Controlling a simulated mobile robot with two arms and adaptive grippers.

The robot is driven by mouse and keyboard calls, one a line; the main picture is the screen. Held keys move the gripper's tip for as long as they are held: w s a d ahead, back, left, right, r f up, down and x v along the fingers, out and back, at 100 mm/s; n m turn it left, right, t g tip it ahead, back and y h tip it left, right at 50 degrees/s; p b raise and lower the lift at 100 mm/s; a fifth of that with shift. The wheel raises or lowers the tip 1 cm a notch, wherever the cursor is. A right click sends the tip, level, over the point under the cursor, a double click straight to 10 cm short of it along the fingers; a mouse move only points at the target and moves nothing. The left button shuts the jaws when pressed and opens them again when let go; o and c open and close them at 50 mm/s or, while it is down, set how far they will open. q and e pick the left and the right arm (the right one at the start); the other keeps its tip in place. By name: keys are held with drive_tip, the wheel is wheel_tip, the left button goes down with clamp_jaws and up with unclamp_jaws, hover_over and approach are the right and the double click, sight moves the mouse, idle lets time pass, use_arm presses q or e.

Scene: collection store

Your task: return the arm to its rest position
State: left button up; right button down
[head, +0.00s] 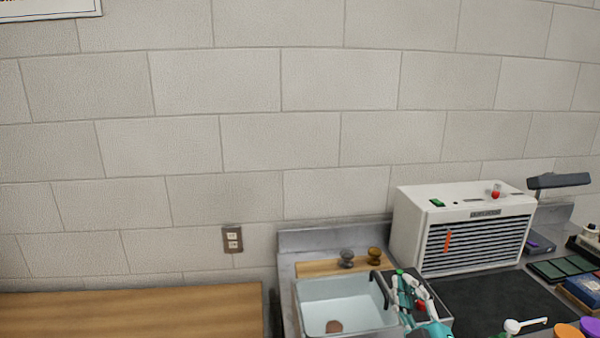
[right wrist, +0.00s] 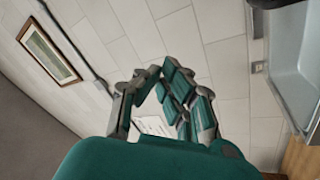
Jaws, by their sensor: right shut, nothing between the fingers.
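My right gripper (head: 404,282) shows at the bottom of the head view, right of centre, in front of the right edge of the sink. Its teal and grey fingers fill the middle of the right wrist view (right wrist: 160,74). It is shut and empty, with the wall behind it in the wrist view. My left gripper is not in view.
A pale sink basin (head: 342,305) has two small knobs behind it. A white vented unit (head: 462,228) stands on the counter to the right, with a dark mat (head: 490,303) in front. A wooden top (head: 130,312) at left is bare. A framed picture (right wrist: 48,51) hangs on the wall.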

drive_tip(key=s+d+f+m+g+h, duration=0.3)
drive_tip(key=s+f+m+g, duration=0.15)
drive_tip(key=f, duration=0.35)
drive_tip(key=s+d+f+m+g+h, duration=0.3)
drive_tip(key=s+f+m+g, duration=0.15)
drive_tip(key=f, duration=0.45)
drive_tip(key=s+a+f+g+y, duration=0.25)
drive_tip(key=s+f+g, duration=0.3)
drive_tip(key=s, duration=0.45)
drive_tip(key=s+a+f+g+y, duration=0.1)
drive_tip(key=s+a+f+g, duration=0.25)
drive_tip(key=s+f, duration=0.5)
drive_tip(key=s+d+f+g+b, duration=0.1)
drive_tip(key=s+f, duration=0.1)
drive_tip(key=f, duration=1.1)
drive_tip(key=s+f+b, duration=0.1)
drive_tip(key=s+f, duration=0.1)
drive_tip(key=f, duration=1.1)
drive_tip(key=s+d+f+g, duration=0.1)
drive_tip(key=s+d+f, duration=0.2)
drive_tip(key=s+f, duration=1.2)
drive_tip(key=shift+s+f+g+b, duration=0.3)
drive_tip(key=shift+s+f+b, duration=0.1)
drive_tip(key=shift+f, duration=0.1)
